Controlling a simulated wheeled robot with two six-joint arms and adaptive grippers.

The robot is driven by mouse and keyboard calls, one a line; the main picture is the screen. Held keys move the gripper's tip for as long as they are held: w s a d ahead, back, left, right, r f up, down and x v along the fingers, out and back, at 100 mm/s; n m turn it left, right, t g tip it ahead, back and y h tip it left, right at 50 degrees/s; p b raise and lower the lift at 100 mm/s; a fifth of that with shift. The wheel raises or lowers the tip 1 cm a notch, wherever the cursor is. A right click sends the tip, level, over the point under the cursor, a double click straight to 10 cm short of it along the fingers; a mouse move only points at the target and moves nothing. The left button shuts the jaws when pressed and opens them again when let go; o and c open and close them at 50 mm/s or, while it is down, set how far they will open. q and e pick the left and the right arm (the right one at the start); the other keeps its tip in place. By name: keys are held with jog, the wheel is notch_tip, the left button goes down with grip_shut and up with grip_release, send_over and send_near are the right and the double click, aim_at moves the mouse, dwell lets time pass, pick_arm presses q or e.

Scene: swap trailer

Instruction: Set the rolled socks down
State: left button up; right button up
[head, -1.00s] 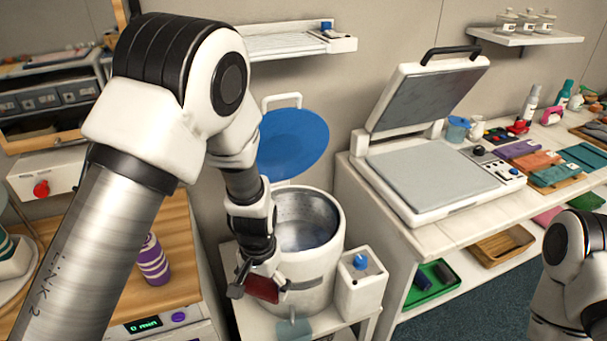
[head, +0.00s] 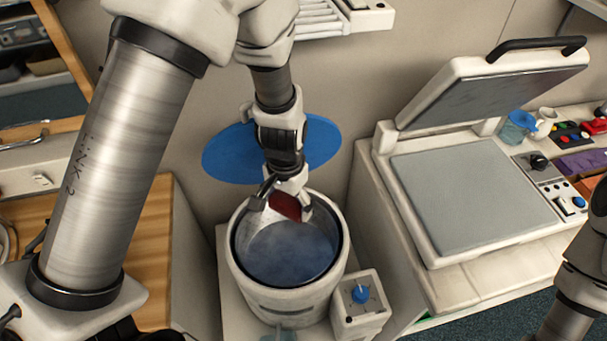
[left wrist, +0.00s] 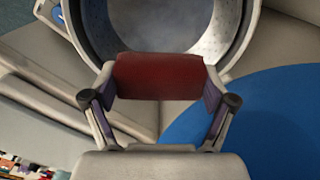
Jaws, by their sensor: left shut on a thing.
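The rolled socks (head: 286,206) are a dark red roll between the fingers of my left gripper (head: 283,204). My left gripper is shut on them, with one finger on each side. It holds them above the far part of a round pale tub's opening. In the left wrist view the roll (left wrist: 158,76) spans the two fingers and overlaps the tub's rim. The tub (head: 262,298) has a metal inner wall and a hazy blue-grey inside. Part of my right arm shows at the right edge, but its gripper is out of view.
A blue disc-shaped lid (head: 226,156) stands behind the tub. A small white box with a blue knob (head: 360,312) stands right of the tub. A press with a raised top plate (head: 465,185) sits on the right counter. A wooden counter (head: 170,240) is at left.

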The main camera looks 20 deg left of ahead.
pick_arm(q)
jog(key=shift+w, duration=0.15)
jog(key=shift+s+a+f+b, duration=0.15)
jog(key=shift+s+f+b, duration=0.25)
jog(key=shift+s+b, duration=0.25)
jog(key=shift+s+a+f+b, duration=0.1)
jog(key=shift+s+f+b, duration=0.25)
jog(key=shift+s+b, duration=0.25)
notch_tip(320, 180, down, 9)
jog(key=w+b, duration=0.1)
jog(key=b, duration=0.6)
pick_arm(e)
notch_tip(320, 180, down, 9)
jog(key=shift+s+f, duration=0.2)
jog(key=shift+s, duration=0.2)
pick_arm(q)
jog(key=o, duration=0.9)
jog(key=shift+s+d+r, duration=0.1)
jog(key=shift+r, duration=0.05)
pick_arm(e)
jog(key=shift+a, duration=0.1)
